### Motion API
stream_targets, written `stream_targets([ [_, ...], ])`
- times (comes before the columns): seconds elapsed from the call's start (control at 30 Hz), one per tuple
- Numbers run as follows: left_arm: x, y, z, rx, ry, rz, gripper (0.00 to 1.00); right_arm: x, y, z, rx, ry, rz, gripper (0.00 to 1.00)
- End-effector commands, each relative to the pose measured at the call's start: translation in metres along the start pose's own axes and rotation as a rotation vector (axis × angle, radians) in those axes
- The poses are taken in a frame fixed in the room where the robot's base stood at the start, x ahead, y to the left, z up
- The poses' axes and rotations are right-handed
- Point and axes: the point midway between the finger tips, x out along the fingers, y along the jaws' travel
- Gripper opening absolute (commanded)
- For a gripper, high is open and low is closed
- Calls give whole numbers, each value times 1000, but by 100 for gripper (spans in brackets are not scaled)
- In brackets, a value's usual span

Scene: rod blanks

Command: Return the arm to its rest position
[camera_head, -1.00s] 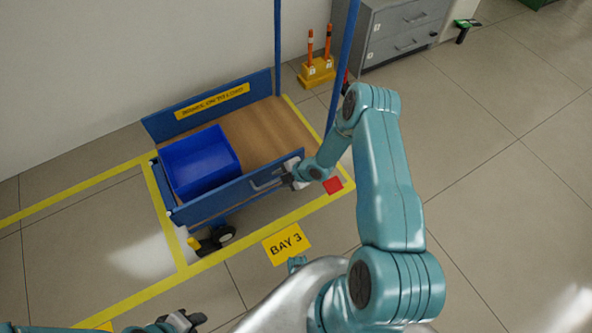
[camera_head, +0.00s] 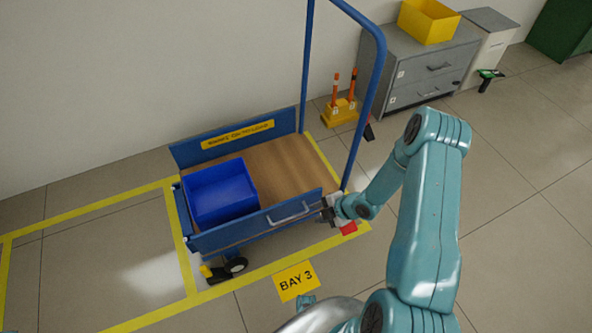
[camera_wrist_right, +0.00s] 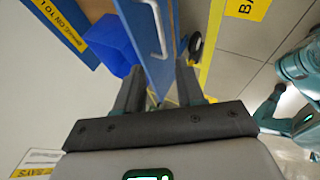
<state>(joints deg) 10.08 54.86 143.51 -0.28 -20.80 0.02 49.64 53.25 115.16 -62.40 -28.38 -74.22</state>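My right arm (camera_head: 428,225) reaches in from the lower right of the head view. My right gripper (camera_head: 327,211) is just off the right end of the cart's blue side panel, apart from the metal handle (camera_head: 288,213). In the right wrist view its two dark fingers (camera_wrist_right: 160,70) are spread with nothing held between them. The handle (camera_wrist_right: 157,28) and the blue panel (camera_wrist_right: 160,72) lie beyond the fingertips there. My left gripper is out of view.
A blue cart with a wooden deck (camera_head: 285,165) carries a blue bin (camera_head: 220,192). Its tall blue push bar (camera_head: 372,100) stands close to my right forearm. A grey cabinet (camera_head: 425,75) with a yellow box (camera_head: 428,20) is behind.

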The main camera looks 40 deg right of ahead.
Motion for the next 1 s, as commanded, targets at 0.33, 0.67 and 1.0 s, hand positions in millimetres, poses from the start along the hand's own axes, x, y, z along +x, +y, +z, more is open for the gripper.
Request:
stream_targets([
  [0.33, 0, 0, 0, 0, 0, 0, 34, 16, 21, -40, -84, 63, -1, 38],
  [0.67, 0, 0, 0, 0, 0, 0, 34, 20, -42, -243, 384, 128, -324, 38],
  [1.0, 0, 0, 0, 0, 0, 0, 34, -33, -132, -247, 1447, -390, -474, 38],
])
